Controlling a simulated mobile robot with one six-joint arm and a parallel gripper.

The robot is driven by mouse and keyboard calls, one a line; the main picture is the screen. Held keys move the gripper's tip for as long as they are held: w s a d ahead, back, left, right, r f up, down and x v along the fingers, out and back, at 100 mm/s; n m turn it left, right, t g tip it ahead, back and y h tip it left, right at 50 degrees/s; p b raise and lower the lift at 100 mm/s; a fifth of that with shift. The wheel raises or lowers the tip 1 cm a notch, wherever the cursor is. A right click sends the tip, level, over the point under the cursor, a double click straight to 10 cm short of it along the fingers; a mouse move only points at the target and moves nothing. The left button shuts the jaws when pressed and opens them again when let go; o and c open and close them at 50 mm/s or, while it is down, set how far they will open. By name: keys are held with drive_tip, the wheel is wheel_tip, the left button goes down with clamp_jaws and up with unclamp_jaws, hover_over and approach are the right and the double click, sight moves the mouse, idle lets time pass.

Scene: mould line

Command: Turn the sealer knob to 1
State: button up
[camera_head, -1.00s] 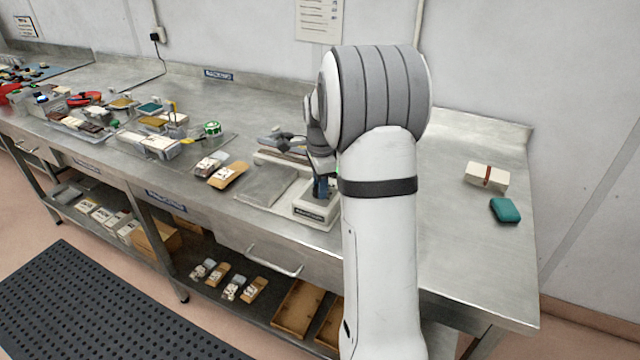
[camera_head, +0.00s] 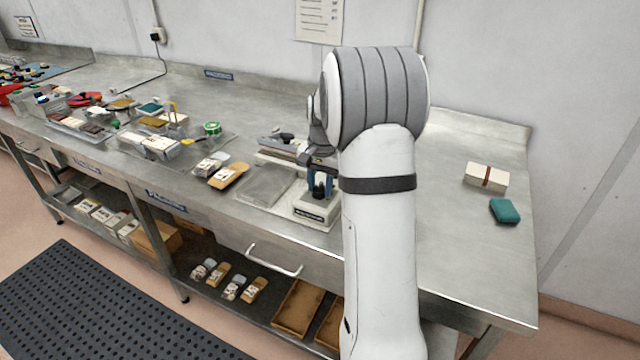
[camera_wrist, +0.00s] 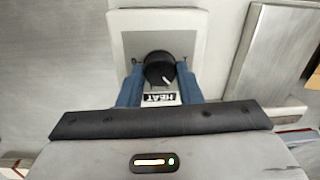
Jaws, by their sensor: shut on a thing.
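The sealer (camera_head: 313,209) is a pale unit on the steel bench, just left of my arm in the head view. In the wrist view its light housing (camera_wrist: 197,25) carries a round black knob (camera_wrist: 158,66) with a white pointer line. The pointer slants toward the lower right of that view. A HEAT label (camera_wrist: 160,98) lies beside the knob. The two blue fingers of my gripper (camera_wrist: 159,76) stand on either side of the knob and are shut on it. In the head view my gripper (camera_head: 319,186) shows over the sealer, partly hidden by my arm. No numbers are readable around the knob.
A flat metal plate (camera_head: 263,184) lies left of the sealer. Small packs and a tan card (camera_head: 229,176) lie farther left. A banded white block (camera_head: 486,177) and a teal block (camera_head: 505,211) sit on the right. The bench between them and my arm is clear.

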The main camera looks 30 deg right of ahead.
sight(320, 188)
drive_tip(key=n, duration=0.6)
drive_tip(key=shift+w, duration=0.1)
drive_tip(key=n, duration=0.6)
drive_tip(key=shift+a+g, duration=0.1)
drive_tip(key=shift+g, duration=0.2)
idle(0.3)
drive_tip(key=o, duration=1)
drive_tip(key=shift+c, duration=0.2)
drive_tip(key=r, duration=0.7)
drive_tip(key=shift+d+r, duration=0.25)
drive_tip(key=shift+r, duration=0.15)
drive_tip(key=shift+a, duration=0.1)
